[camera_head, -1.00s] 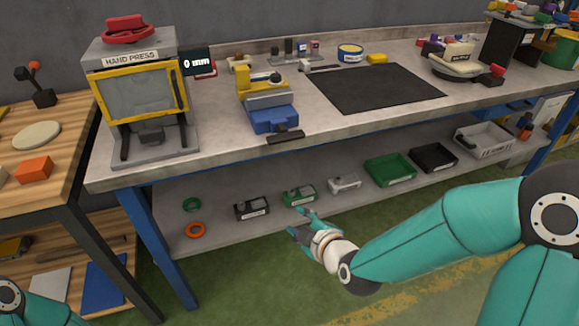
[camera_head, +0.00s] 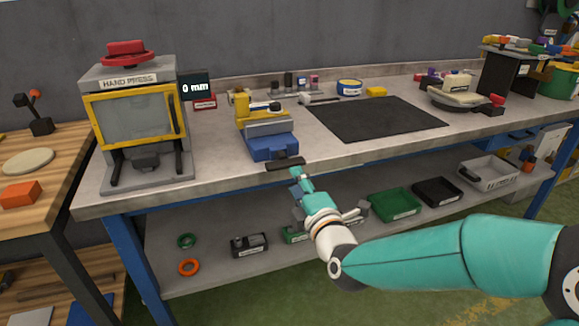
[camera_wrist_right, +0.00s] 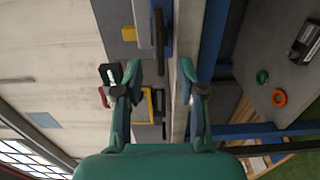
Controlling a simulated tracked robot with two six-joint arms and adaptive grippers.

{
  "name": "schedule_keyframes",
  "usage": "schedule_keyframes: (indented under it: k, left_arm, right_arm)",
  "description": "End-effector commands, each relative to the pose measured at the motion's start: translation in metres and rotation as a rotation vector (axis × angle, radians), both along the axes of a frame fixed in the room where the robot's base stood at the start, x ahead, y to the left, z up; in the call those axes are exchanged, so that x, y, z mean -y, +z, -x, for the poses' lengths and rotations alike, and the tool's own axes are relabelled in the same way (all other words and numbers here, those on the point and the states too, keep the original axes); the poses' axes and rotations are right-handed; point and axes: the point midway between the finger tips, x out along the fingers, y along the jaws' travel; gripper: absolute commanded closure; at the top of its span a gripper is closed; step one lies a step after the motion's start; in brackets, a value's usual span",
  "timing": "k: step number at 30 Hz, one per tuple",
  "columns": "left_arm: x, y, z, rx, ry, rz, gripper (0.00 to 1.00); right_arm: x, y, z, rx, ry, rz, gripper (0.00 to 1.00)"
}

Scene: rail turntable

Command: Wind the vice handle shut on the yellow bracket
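The vice (camera_head: 272,146) has a blue base and grey jaws and stands at the bench's front edge, left of the dark mat. The yellow bracket (camera_head: 253,112) stands upright at its jaws; whether the jaws touch it I cannot tell. The black bar handle (camera_head: 285,164) lies level at the vice's front, and it shows in the right wrist view (camera_wrist_right: 158,38). My right gripper (camera_head: 301,179) is open and empty, just below and right of the handle. In the right wrist view its parted fingertips (camera_wrist_right: 160,76) appear on either side of the handle's line. My left gripper is out of view.
The hand press (camera_head: 135,115) stands left of the vice. The dark mat (camera_head: 375,117) to the right is bare. The lower shelf (camera_head: 215,275) holds rings, small vices and trays, including a green tray (camera_head: 395,204). The bench's front edge runs close to my right gripper.

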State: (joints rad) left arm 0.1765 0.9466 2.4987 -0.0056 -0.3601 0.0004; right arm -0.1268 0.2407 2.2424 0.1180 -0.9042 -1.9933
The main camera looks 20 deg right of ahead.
Motion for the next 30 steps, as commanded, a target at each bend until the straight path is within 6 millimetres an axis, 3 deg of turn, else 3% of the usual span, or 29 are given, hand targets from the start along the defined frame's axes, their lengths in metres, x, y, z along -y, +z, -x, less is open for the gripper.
schedule_keyframes:
  k: [3, 9, 15, 23, 30]
  left_arm:
    - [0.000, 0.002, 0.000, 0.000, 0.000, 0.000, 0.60]
    - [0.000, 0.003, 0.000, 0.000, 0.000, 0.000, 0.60]
    - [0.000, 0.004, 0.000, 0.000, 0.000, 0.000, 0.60]
    - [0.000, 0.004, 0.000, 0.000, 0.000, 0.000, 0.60]
    - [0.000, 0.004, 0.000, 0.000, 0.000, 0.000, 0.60]
  right_arm:
    - [-0.001, 0.000, -0.026, -0.001, -0.001, -0.001, 0.60]
    - [-0.002, 0.000, -0.056, -0.001, 0.000, -0.001, 0.60]
    - [-0.002, 0.000, -0.069, -0.001, 0.000, -0.001, 0.60]
    - [-0.002, 0.000, -0.070, -0.001, 0.000, -0.001, 0.60]
    - [-0.002, 0.000, -0.070, -0.001, -0.001, -0.001, 0.97]
